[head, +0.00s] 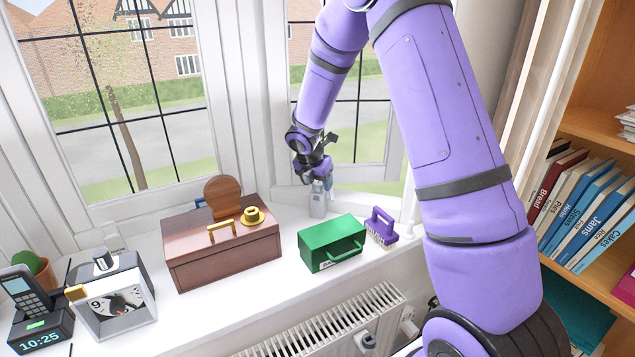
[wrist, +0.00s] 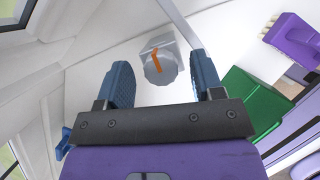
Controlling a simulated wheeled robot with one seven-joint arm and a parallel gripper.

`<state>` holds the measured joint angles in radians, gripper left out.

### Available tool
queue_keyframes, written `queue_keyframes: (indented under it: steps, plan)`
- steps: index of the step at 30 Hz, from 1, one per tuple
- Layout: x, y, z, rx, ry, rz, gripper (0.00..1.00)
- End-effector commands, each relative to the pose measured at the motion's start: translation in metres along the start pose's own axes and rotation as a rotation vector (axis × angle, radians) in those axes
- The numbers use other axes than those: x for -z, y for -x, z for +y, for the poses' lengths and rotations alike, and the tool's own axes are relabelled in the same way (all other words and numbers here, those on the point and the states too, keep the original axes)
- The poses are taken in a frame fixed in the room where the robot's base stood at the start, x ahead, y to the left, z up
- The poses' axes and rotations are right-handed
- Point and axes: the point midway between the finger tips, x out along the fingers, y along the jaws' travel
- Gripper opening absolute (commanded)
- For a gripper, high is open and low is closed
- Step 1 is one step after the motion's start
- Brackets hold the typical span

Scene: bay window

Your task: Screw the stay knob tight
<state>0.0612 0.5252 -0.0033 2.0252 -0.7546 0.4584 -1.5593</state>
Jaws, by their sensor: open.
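The stay knob (wrist: 160,68) is a grey, ridged round knob with an orange mark across its face. It sits on a pale grey block (wrist: 157,42) with a grey stay bar (wrist: 183,22) running past it. In the head view the block (head: 317,204) stands on the sill at the window's foot; the knob is hidden or too small to tell there. My gripper (wrist: 163,72) is open, with its two blue fingers on either side of the knob and a visible gap to each. In the head view my gripper (head: 326,181) is just above the block.
A green box with a handle (head: 331,244) and a purple brush (head: 381,229) stand near the block on the right. A brown box (head: 220,262) with gold fittings is to the left. A window frame (head: 247,100) rises behind; a bookcase (head: 588,135) is right.

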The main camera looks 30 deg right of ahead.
Motion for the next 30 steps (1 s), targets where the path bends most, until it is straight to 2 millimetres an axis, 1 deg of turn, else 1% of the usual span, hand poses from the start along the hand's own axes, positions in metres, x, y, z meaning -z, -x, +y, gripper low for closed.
queue_keyframes:
  steps: [3,10,11,12,14,15,17,25,30]
  plan:
    - [0.0002,-0.0039,0.0000,0.001,0.001,0.000,0.61]
    - [0.0001,-0.0041,-0.0001,0.000,0.000,0.000,0.61]
    - [0.0001,-0.0041,-0.0001,0.000,0.000,0.000,0.56]
    - [0.0001,-0.0040,-0.0001,0.000,0.000,0.000,0.47]
    - [0.0001,-0.0040,-0.0001,0.000,0.000,0.000,0.34]
    - [0.0001,-0.0040,-0.0001,0.000,0.000,0.000,0.24]
    - [0.0000,-0.0040,-0.0002,0.000,0.000,0.000,0.12]
    - [0.0001,-0.0038,0.0002,0.007,-0.018,0.000,0.12]
    - [0.0000,-0.0037,0.0006,0.032,-0.078,0.000,0.12]
